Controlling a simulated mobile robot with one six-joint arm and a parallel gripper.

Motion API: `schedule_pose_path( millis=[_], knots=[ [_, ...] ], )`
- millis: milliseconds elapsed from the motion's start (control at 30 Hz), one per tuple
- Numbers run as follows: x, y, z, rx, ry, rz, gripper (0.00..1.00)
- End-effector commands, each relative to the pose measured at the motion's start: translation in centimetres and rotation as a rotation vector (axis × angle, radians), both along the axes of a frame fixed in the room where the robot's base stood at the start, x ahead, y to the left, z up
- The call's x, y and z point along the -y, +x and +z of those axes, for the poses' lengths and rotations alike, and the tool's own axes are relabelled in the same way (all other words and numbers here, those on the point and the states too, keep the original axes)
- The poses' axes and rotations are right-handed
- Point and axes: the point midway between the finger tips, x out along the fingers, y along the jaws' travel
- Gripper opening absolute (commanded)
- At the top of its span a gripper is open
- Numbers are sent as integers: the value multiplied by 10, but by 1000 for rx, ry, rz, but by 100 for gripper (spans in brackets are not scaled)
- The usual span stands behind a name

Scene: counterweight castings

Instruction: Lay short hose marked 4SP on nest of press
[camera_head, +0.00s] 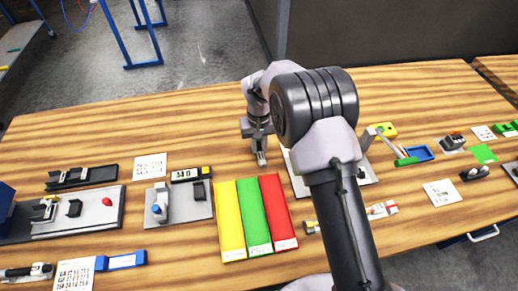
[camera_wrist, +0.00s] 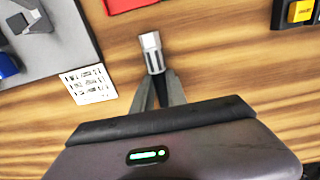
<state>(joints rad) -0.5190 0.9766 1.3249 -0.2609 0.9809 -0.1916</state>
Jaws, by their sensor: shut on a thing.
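My gripper (camera_head: 261,146) points down over the middle of the table. In the wrist view its fingers (camera_wrist: 157,92) are shut on a short hose piece (camera_wrist: 150,50), dark with a silvery end sleeve, whose marking I cannot read. Right of my gripper in the head view, a grey base plate (camera_head: 299,184) is largely hidden by my arm; a lever with a green handle (camera_head: 406,161) stands out beside it. A grey plate also shows in the wrist view (camera_wrist: 62,62), with a dark block (camera_wrist: 38,18) on it. I cannot make out the press nest.
Yellow (camera_head: 229,222), green (camera_head: 253,217) and red (camera_head: 280,216) trays lie in front. Left are a grey plate with a blue knob (camera_head: 156,209) and a longer fixture (camera_head: 88,212). A blue tray (camera_head: 419,153) lies right. Wood behind my gripper is clear.

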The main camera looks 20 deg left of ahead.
Motion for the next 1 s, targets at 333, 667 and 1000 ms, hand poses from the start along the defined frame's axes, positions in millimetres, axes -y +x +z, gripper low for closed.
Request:
schedule_pose_path(
  millis=[333,667,1000],
  knots=[
    [0,1,10,2,1,0,0],
    [15,-28,40,0,-1,1,0],
    [57,-106,48,0,0,1,0]
  ],
)
